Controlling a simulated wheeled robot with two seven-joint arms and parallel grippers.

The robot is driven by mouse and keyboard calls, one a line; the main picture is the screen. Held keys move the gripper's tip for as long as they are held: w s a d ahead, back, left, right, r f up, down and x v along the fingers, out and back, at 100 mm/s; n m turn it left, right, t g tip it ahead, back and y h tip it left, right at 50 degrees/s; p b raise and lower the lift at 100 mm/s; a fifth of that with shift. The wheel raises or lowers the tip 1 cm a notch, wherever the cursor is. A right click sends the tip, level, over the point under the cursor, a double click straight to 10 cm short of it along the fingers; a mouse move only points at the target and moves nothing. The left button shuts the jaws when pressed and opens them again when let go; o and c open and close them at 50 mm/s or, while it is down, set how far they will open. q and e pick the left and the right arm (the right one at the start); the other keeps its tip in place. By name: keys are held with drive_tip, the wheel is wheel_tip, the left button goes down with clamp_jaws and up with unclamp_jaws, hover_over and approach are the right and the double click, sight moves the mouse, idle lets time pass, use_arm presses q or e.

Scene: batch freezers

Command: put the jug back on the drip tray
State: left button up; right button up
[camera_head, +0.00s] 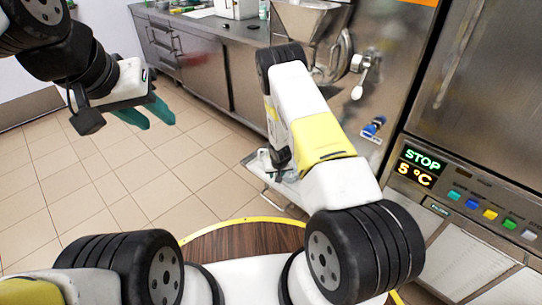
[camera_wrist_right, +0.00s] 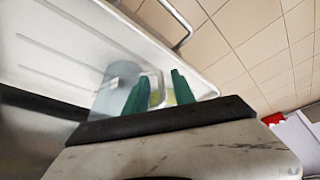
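The drip tray (camera_head: 291,194) is a pale metal tray low in front of the freezer; its ribbed surface and rim fill the upper left of the right wrist view (camera_wrist_right: 60,50). The jug (camera_wrist_right: 112,88) is a grey, see-through vessel that appears to stand at the tray, partly hidden by my right gripper. My right gripper (camera_wrist_right: 159,92) has its green fingers apart, with the jug's pale handle (camera_wrist_right: 159,84) showing between them; a gap shows beside the right finger. In the head view my right arm hides most of this. My left gripper (camera_head: 147,112) is open and empty over the floor.
The steel batch freezer (camera_head: 383,85) with a hopper (camera_head: 308,22) stands behind my right arm. A control panel (camera_head: 470,195) reading STOP and 5 °C is at the right. A steel counter (camera_head: 205,55) runs along the back. The tiled floor at left is clear.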

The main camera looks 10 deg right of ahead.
drive_tip(key=s+r, duration=0.4)
drive_tip(key=r, duration=0.9)
drive_tip(key=s+r+m+y, duration=0.1)
drive_tip(key=s+r, duration=0.2)
drive_tip(key=r, duration=1)
drive_tip(key=s+r, duration=0.4)
drive_tip(key=r, duration=0.9)
drive_tip(key=s+r, duration=0.7)
drive_tip(key=s, duration=0.4)
drive_tip(key=s+r+n+t+y, duration=0.1)
drive_tip(key=s+r, duration=0.7)
drive_tip(key=s, duration=0.4)
drive_tip(key=shift+r+t, duration=0.15)
drive_tip(key=shift+t, duration=0.15)
drive_tip(key=shift+a, duration=0.1)
